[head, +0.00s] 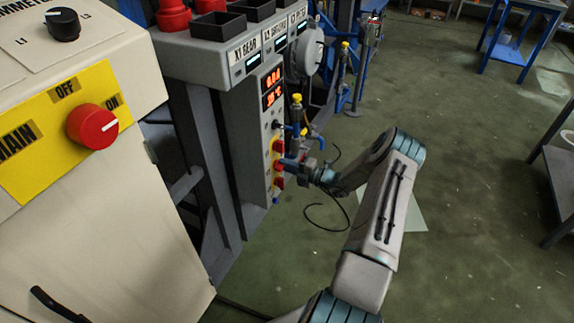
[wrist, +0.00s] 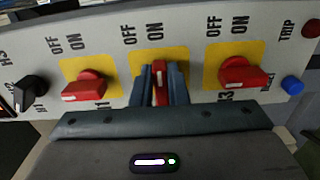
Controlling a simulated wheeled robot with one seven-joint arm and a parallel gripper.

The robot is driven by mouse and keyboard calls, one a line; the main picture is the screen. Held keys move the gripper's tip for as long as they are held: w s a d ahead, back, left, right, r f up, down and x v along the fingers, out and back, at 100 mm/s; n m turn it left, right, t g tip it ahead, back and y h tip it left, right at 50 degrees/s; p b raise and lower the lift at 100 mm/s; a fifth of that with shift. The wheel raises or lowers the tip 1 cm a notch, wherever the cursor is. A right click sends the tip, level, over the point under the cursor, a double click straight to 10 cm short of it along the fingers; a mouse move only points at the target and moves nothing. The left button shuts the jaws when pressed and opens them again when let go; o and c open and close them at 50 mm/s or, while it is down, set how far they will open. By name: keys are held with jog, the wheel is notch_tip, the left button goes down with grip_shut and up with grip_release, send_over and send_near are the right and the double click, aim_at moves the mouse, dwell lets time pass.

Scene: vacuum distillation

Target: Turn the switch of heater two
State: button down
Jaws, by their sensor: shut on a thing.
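The control panel (wrist: 205,45) fills the top of the wrist view, with three red rotary switches on yellow plates, each under OFF and ON marks. The middle switch (wrist: 160,82), heater two by its place, sits between the fingers of my gripper (wrist: 161,88), which is shut on it. Its handle stands upright in the picture, roughly towards ON, and its own label is hidden by my gripper. The left switch (wrist: 84,88) and right switch (wrist: 242,75) have handles lying sideways. In the head view, my gripper (head: 290,164) is at the narrow panel front (head: 268,150).
A black selector (wrist: 30,90) is left of the switches; a blue button (wrist: 292,85) and red trip button (wrist: 311,28) are right. A white cabinet with a red main switch (head: 92,126) stands at the left. The floor (head: 470,180) right of my arm is clear.

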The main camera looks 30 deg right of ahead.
jog(key=shift+d, duration=0.15)
jog(key=c, duration=1.4)
grip_release()
jog(key=shift+c, duration=0.2)
jog(key=p+v, duration=0.1)
jog(key=v, duration=1.2)
jog(key=shift+s+d, duration=0.2)
jog(key=shift+s, duration=0.1)
